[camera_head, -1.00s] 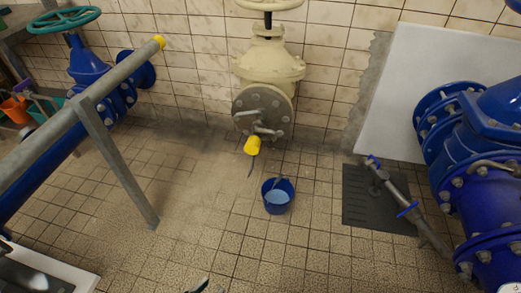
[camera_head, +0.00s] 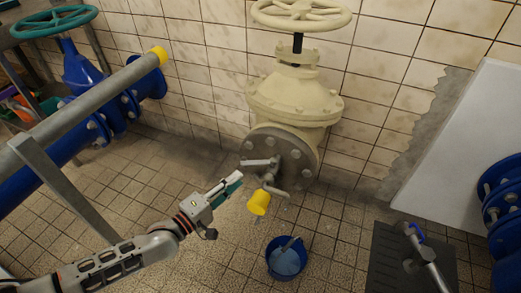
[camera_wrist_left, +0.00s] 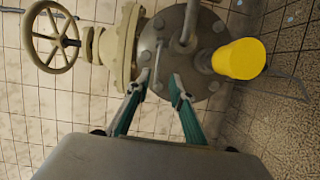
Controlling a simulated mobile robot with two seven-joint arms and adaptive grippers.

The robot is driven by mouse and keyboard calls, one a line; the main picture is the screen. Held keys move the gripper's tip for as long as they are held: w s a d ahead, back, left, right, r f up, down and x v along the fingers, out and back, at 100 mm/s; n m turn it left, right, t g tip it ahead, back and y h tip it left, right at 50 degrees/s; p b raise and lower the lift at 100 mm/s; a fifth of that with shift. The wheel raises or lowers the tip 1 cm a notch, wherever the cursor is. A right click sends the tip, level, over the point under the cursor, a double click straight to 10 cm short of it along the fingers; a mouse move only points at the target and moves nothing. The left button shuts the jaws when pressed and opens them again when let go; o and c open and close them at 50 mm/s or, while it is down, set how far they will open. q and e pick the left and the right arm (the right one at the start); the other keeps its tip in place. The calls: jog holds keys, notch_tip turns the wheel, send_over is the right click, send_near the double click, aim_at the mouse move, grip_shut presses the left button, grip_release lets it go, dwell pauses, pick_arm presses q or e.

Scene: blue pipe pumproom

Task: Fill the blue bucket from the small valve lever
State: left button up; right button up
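The blue bucket (camera_head: 271,262) stands upright on the floor below the cream valve, with a pale blue surface inside that looks like water. A yellow-capped spout (camera_head: 259,203) sticks out from the valve's round grey flange. A small grey lever (camera_head: 259,162) is on the flange, left of the spout. My left gripper (camera_head: 238,181) is just left of and below the lever. In the left wrist view, its green-lined fingers (camera_wrist_left: 158,80) are apart in front of the flange, near a thin grey bar (camera_wrist_left: 144,72). I cannot tell whether they touch it. My right gripper is out of view.
A large cream handwheel (camera_head: 301,13) tops the valve. A grey rail (camera_head: 100,92) and blue pipework (camera_head: 130,84) are at left. A dark floor plate (camera_head: 385,262) with a grey pipe is at right. Tiled floor around the bucket is clear.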

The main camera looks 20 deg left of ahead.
aim_at(250, 162)
pick_arm(q)
jog(key=shift+n, duration=0.3)
jog(key=x, duration=0.2)
jog(key=a+b+x, duration=0.1)
jog(key=x, duration=0.5)
jog(key=shift+w+a+r+b, duration=0.1)
jog(key=shift+w+a+b, duration=0.05)
jog(key=shift+w+b, duration=0.25)
jog(key=shift+w, duration=0.2)
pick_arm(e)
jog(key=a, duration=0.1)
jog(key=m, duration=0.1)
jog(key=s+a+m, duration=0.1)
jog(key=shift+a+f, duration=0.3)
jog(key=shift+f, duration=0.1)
pick_arm(q)
jog(key=shift+r, duration=0.1)
grip_shut()
